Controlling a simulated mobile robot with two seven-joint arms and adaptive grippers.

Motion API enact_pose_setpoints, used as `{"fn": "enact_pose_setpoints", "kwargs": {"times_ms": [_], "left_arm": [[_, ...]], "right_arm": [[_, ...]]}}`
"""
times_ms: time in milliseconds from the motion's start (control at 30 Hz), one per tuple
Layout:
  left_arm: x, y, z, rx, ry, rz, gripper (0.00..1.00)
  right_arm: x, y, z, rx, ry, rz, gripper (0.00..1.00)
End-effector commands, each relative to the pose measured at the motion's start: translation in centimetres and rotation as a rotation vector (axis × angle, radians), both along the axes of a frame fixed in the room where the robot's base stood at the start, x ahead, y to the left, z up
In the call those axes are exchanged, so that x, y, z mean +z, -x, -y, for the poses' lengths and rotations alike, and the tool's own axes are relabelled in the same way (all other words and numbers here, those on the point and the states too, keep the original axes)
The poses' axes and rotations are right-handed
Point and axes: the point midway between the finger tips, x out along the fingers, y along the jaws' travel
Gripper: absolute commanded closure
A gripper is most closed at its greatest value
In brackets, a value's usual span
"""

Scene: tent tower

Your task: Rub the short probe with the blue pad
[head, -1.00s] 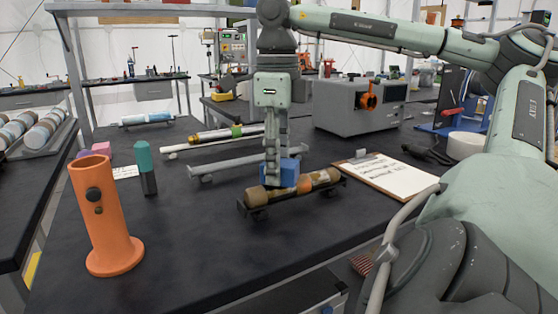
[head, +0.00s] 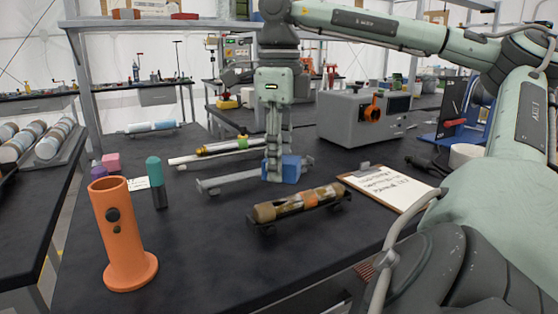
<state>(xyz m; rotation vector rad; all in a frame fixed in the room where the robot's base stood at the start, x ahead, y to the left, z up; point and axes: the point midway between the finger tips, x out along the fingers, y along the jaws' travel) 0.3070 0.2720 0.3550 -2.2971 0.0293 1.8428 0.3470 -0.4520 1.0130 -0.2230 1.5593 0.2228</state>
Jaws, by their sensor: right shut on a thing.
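The short probe, likely the brown cylinder with an orange band (head: 311,200), lies on a low dark cradle (head: 266,229) near the middle of the table. Brown patches and a paler middle section show on it. My right gripper (head: 274,172) points down just behind the probe, shut on the blue pad (head: 290,169). The pad appears apart from the probe, above or behind it; its exact height is hard to tell. Part of the pad is hidden by the fingers. My left gripper is out of view.
An orange tube stand (head: 120,240) and a teal-capped bottle (head: 155,182) stand at left. A longer probe (head: 215,148) and a grey rail (head: 228,178) lie behind. A clipboard (head: 390,188) lies right, a grey box (head: 362,118) behind it. The table front is clear.

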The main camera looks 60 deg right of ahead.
Motion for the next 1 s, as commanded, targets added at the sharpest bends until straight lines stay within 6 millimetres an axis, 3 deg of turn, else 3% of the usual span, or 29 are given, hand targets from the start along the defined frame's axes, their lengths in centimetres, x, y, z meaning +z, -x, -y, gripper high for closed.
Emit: {"fn": "enact_pose_setpoints", "kwargs": {"times_ms": [367, 633, 1000], "left_arm": [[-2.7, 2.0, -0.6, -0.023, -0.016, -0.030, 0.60], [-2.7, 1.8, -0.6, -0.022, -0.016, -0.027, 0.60], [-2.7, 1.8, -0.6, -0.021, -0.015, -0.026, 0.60]], "right_arm": [[1.5, 0.1, 0.1, -0.001, 0.000, 0.000, 0.86], [3.5, 0.9, 0.2, -0.005, 0.001, 0.001, 0.86], [3.8, 1.0, 0.1, -0.005, 0.000, 0.000, 0.86]]}}
